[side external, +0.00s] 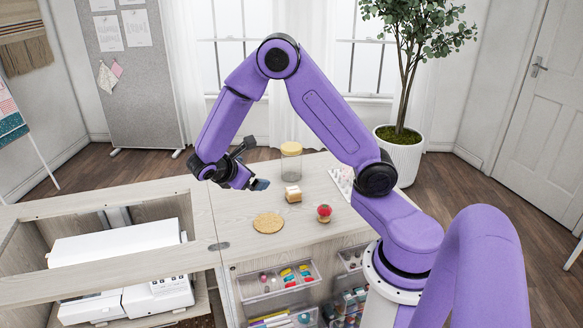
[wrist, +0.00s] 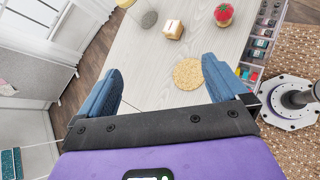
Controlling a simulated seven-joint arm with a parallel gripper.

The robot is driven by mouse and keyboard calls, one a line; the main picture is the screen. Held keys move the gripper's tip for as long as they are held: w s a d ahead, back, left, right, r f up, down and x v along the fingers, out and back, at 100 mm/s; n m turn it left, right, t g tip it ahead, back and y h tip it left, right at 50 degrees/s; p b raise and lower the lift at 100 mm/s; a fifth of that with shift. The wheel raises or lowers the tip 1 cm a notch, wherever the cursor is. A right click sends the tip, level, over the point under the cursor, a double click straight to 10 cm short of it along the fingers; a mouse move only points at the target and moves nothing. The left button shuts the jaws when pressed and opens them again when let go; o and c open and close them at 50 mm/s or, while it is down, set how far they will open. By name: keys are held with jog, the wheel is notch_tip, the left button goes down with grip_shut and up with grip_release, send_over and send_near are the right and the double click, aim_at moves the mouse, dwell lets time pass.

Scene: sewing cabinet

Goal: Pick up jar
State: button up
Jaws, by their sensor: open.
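The jar (side external: 291,165) is a clear cylinder with a yellow-tan lid and stands upright on the far part of the cabinet top. In the wrist view only part of the jar (wrist: 147,20) shows at the top edge, left of centre. My gripper (side external: 262,185) hangs over the cabinet top, to the left of the jar and nearer the camera, apart from it. In the wrist view my gripper (wrist: 160,85) has its two blue fingers wide apart with nothing between them. The jar lies beyond the fingertips.
A small tan block (side external: 293,194), a round cork mat (side external: 268,223) and a red pincushion (side external: 324,212) lie on the cabinet top (side external: 237,253). Open drawers (side external: 275,286) with colourful supplies are in front. A white sewing machine (side external: 120,250) sits in the recess at left.

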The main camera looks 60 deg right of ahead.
jog(key=w+d+f+n+h, duration=0.2)
jog(key=w+d+f+h, duration=0.3)
jog(key=d, duration=0.6)
jog(key=n+h, duration=0.2)
jog(key=n, duration=0.1)
send_near(292, 146)
jog(key=d, duration=0.4)
jog(key=shift+w+d+f, duration=0.15)
jog(key=shift+d+f, duration=0.1)
jog(key=shift+d, duration=0.1)
jog(key=shift+d+f, duration=0.1)
jog(key=shift+d, duration=2.5)
jog(key=c, duration=1.3)
jog(key=shift+c, duration=0.2)
